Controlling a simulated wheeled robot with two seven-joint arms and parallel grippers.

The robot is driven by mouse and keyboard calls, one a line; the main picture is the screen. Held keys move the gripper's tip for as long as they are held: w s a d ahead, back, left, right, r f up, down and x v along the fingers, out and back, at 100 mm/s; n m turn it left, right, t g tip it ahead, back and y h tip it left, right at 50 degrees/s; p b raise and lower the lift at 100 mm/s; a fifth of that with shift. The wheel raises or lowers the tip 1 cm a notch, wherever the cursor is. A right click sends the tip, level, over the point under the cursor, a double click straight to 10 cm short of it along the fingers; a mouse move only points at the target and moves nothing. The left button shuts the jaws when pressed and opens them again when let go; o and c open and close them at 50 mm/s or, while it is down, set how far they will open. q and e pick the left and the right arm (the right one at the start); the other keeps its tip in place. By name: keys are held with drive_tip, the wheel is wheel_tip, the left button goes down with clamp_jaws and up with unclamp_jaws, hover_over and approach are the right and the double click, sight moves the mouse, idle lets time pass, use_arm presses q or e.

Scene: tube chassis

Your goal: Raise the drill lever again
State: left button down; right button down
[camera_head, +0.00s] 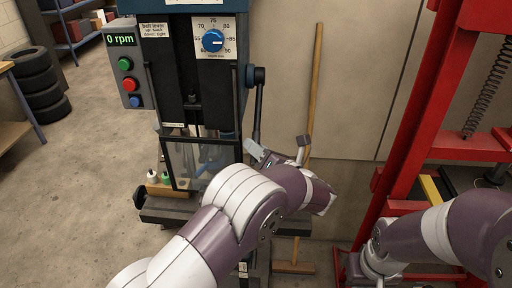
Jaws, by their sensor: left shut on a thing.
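The drill press (200,60) stands at the centre left in the head view. Its dark lever (257,115) hangs from a round hub (257,76) on the right side of the drill head and points almost straight down. My left gripper (262,153) is at the lower end of the lever, shut on it. The gripper and wrist hide the lever's tip and most of the grip. My right arm comes in at the lower right, and its gripper is not in view.
A clear guard (193,163) hangs before the drill's spindle. A green readout (121,40) shows 0 rpm. A wooden broom handle (313,90) leans on the wall just behind my left gripper. A red press frame (417,110) stands at the right. Stacked tyres (38,82) stand at the far left.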

use_arm(q)
drive_tip(key=shift+r, duration=0.15)
drive_tip(key=shift+s+r+p, duration=0.3)
drive_tip(key=shift+r+p, duration=0.05)
drive_tip(key=shift+r, duration=0.15)
drive_tip(key=s+r+m+g+h+p, duration=0.2)
drive_tip(key=s+r+m+g+p, duration=0.1)
drive_tip(key=r+p, duration=0.6)
drive_tip(key=shift+s+r+m+g+h, duration=0.35)
drive_tip(key=shift+r+m+g, duration=0.15)
drive_tip(key=shift+g, duration=0.3)
drive_tip(key=c, duration=1.1)
unclamp_jaws()
drive_tip(key=shift+o, duration=0.7)
drive_tip(key=shift+a+f, duration=0.1)
drive_tip(key=shift+a, duration=0.1)
drive_tip(key=b+v, duration=0.4)
drive_tip(key=v, duration=0.8)
drive_tip(key=shift+d, duration=0.2)
